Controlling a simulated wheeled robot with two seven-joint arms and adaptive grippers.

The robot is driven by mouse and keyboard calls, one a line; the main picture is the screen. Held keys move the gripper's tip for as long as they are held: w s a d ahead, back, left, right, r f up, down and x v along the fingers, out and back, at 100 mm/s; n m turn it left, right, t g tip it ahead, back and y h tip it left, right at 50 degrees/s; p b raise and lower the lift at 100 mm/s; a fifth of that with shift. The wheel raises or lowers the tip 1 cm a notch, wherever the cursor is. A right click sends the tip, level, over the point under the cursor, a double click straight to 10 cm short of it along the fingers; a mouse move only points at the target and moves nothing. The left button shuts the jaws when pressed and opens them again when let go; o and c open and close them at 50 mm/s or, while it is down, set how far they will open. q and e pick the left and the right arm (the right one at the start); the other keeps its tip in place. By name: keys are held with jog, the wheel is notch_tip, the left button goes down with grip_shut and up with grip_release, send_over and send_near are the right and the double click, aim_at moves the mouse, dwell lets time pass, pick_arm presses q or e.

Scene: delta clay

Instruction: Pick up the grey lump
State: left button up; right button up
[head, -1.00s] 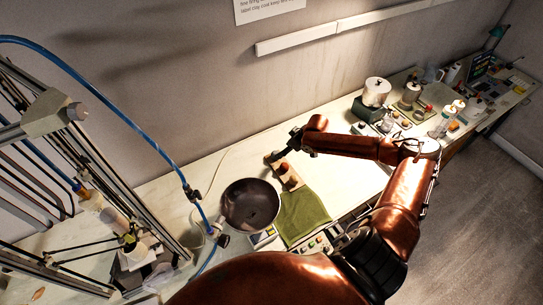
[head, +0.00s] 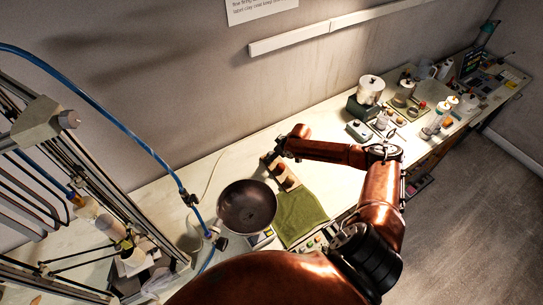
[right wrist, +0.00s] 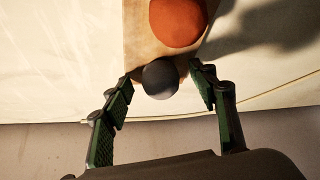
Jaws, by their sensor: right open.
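In the right wrist view the grey lump (right wrist: 160,79) is a dark, smooth ball at the near end of a wooden board (right wrist: 137,42). My right gripper (right wrist: 160,84) is open, with one green-padded finger on each side of the lump. Small gaps show between the lump and the fingertips; I cannot tell how far above or below its level they are. In the head view my right arm reaches to the far end of the board (head: 292,183), and hides the grey lump there. My left gripper is not in view.
An orange-red lump (right wrist: 178,20) lies beside the grey one on the board. A dark pan (head: 247,207) and a green cloth (head: 299,216) lie close to the board. Jars and devices (head: 371,90) stand farther right. The bench against the wall is mostly clear.

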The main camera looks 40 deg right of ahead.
aim_at(271, 152)
jog(key=c, duration=1.4)
jog(key=shift+r, duration=0.15)
jog(key=shift+r, duration=0.2)
notch_tip(271, 152, up, 2)
jog(key=shift+r+b, duration=0.2)
jog(key=shift+b, duration=0.4)
jog(key=s+d+r+b, duration=0.1)
jog(key=s+r, duration=0.9)
jog(key=s, duration=0.4)
